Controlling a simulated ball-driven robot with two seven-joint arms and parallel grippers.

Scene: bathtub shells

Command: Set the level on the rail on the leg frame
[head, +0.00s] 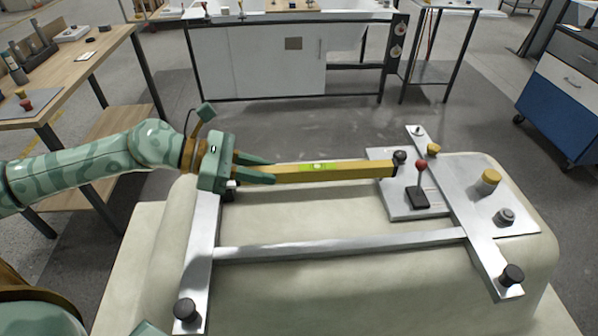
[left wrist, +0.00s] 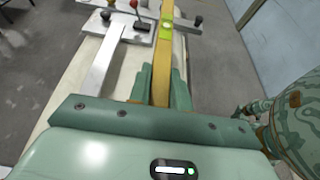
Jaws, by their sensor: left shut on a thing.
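The level (head: 335,170) is a long yellow bar with a green vial near its middle. My left gripper (head: 272,171) is shut on its left end, and the bar reaches right toward a black knob. The level also shows in the left wrist view (left wrist: 166,55), running away between the fingers (left wrist: 162,85). The leg frame is metal, with a left plate (head: 200,262), a right plate (head: 468,220) and a rail (head: 340,243) between them. The level lies beyond this near rail in the head view. Whether it touches metal beneath is hidden. My right gripper is not visible.
The frame lies on an upturned pale tub shell (head: 340,295). A red-knobbed lever (head: 420,185) stands on a side plate near the level's right end. Black knobs (head: 186,310) and yellow knobs (head: 489,181) rise from the frame. A wooden bench (head: 80,70) stands left.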

